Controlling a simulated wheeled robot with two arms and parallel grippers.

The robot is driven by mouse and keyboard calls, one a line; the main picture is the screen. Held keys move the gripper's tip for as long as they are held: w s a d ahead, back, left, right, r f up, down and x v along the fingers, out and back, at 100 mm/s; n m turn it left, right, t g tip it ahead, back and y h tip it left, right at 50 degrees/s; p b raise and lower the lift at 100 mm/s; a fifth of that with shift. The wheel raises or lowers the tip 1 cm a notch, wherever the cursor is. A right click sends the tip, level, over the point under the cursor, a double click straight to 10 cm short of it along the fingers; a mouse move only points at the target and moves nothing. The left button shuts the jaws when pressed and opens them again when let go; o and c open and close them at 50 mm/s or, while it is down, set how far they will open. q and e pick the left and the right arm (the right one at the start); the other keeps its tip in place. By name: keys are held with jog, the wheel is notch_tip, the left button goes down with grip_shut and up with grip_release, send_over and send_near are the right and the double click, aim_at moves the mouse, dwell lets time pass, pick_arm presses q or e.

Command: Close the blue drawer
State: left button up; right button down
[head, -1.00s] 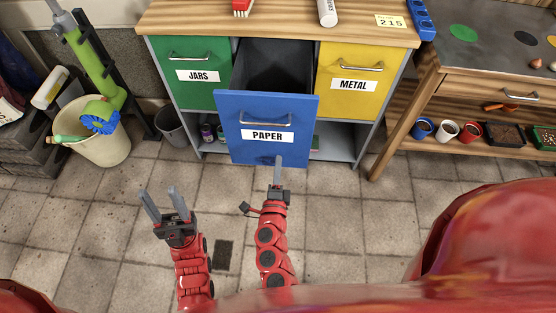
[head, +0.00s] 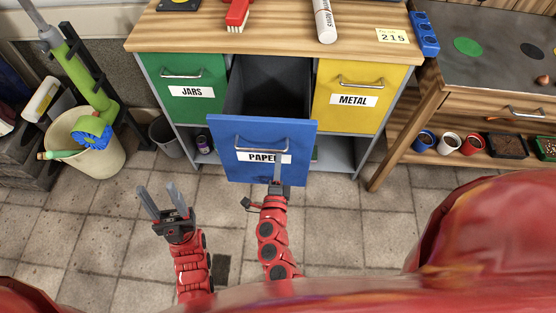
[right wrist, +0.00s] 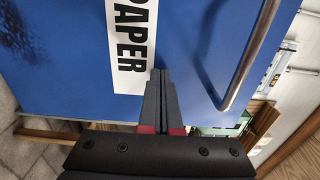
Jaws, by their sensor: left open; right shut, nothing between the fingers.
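The blue drawer (head: 226,165), labelled PAPER, is pulled out of the grey cabinet, and its dark open inside shows behind its front. My right gripper (head: 278,160) is shut and empty, in front of the drawer face by the right end of the label. In the right wrist view the blue front (right wrist: 60,85) fills much of the picture, with the shut fingers (right wrist: 160,76) beside the label and the metal handle to the right. I cannot tell whether the fingertips touch the face. My left gripper (head: 160,192) is open and empty, over the floor left of the drawer.
The green JARS drawer (head: 180,112) and yellow METAL drawer (head: 345,115) on either side are shut. A wooden counter (head: 280,35) lies above. A beige bucket (head: 100,165) stands left, and a workbench (head: 460,100) stands right. Tiled floor in front is clear.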

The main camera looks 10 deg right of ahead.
jog(key=b+x, duration=0.8)
jog(key=x, duration=1.9)
jog(key=shift+r+b, duration=0.25)
jog(key=shift+b, duration=0.1)
